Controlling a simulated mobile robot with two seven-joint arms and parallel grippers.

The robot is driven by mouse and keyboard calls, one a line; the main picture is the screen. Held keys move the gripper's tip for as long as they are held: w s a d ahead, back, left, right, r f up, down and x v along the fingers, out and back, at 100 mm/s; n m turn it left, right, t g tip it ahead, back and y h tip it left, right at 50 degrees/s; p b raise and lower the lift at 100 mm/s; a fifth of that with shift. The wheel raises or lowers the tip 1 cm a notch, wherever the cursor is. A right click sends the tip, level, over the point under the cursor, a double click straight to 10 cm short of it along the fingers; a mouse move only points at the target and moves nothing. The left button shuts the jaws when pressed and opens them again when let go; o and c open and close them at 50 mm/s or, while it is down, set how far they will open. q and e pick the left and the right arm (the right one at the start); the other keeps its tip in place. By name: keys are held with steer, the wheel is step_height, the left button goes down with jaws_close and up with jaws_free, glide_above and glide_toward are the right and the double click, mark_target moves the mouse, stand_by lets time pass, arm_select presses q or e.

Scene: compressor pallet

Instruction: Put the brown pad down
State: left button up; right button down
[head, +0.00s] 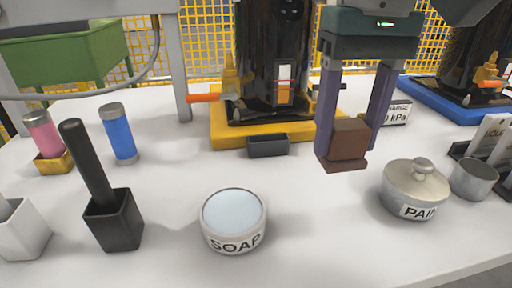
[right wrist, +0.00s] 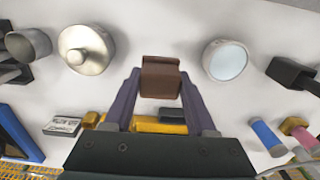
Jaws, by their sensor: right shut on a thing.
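The brown pad (head: 350,138) is a small block with a wider reddish-brown lower edge. My right gripper (head: 342,155) points down and is shut on it, one purple finger on each side. In the right wrist view the pad (right wrist: 160,78) sits between the fingertips (right wrist: 160,85). It is over the white table (head: 310,225), between the yellow compressor base and the lidded pot; I cannot tell how large the gap beneath it is. My left gripper is not in view.
A lidded PAIN-labelled pot (head: 414,188) and a grey cup (head: 474,180) stand right. A SOAP bowl (head: 233,220) and a black holder (head: 113,222) stand front left. A small dark tray (head: 268,146) lies before the yellow base (head: 228,132). Table front of the pad is clear.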

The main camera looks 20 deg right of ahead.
step_height(320, 180, down, 10)
steer(key=b, duration=0.3)
steer(key=shift+r, duration=0.2)
steer(key=shift+c, duration=1)
jaws_free()
step_height(320, 180, up, 12)
steer(key=p, duration=0.5)
steer(key=shift+r, duration=0.15)
